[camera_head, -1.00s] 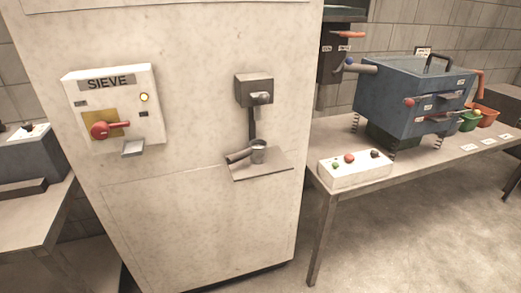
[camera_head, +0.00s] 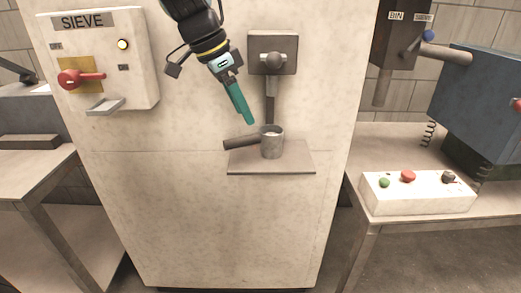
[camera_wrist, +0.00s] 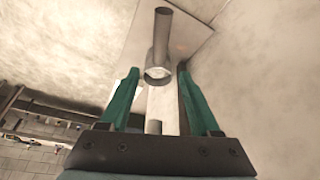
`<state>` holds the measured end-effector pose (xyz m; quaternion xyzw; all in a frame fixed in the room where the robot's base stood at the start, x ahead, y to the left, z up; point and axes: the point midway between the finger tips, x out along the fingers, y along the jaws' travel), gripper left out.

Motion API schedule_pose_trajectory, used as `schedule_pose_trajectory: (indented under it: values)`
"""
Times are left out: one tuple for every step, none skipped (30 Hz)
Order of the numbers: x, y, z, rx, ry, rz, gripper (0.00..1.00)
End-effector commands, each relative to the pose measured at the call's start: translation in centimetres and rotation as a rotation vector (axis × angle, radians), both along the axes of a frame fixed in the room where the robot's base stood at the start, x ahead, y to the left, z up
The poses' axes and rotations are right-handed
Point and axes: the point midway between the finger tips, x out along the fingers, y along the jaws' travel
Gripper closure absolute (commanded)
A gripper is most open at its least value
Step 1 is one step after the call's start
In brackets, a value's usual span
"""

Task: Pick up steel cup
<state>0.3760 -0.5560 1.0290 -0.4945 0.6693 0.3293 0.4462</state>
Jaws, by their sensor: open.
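The steel cup (camera_head: 272,143) is a small grey metal cup with a dark side handle (camera_head: 240,143) pointing left. It stands upright on a small metal shelf (camera_head: 270,168) on the pale cabinet, below a dark spout unit. My gripper (camera_head: 250,120) has teal fingers and is above and to the left of the cup, over its handle, apart from it. In the wrist view the cup (camera_wrist: 158,76) shows ahead, between and beyond the two spread fingers of my gripper (camera_wrist: 157,78). Nothing is between the fingertips.
The dark spout unit (camera_head: 273,53) juts from the cabinet just above the cup. The SIEVE box (camera_head: 100,60), with a red switch (camera_head: 80,78), is at the left. A white button box (camera_head: 418,193) sits on the right table. The cabinet face below the shelf is clear.

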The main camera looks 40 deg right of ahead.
Motion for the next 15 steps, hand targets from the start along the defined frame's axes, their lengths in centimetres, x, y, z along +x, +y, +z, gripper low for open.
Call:
schedule_pose_trajectory:
  values:
    - [-0.2,-0.2,-0.8,0.006,0.002,-0.001,0.36]
    - [-0.2,-0.4,-1.3,0.006,0.002,0.001,0.36]
    - [-0.3,-0.6,-1.9,0.005,0.003,0.001,0.36]
    - [-0.3,-0.8,-2.2,0.005,0.003,0.002,0.36]
    - [-0.3,-0.9,-2.6,0.005,0.001,0.001,0.36]
    - [-0.4,-1.0,-2.9,0.005,0.002,0.003,0.36]
    - [-0.4,-1.1,-3.2,0.004,0.002,0.003,0.36]
    - [-0.4,-1.2,-3.3,0.003,0.001,0.004,0.36]
    - [-0.4,-1.3,-3.5,0.002,0.000,0.004,0.36]
    - [-0.4,-1.3,-3.6,0.003,0.000,0.004,0.36]
    - [-0.5,-1.3,-3.8,0.003,0.000,0.003,0.36]
    - [-0.5,-1.4,-4.2,0.005,0.002,0.002,0.36]
    - [-0.6,-1.5,-4.6,0.006,0.002,0.004,0.36]
    - [-0.7,-1.6,-5.0,0.007,0.002,0.004,0.36]
    - [-0.7,-1.7,-5.6,0.007,0.003,0.004,0.36]
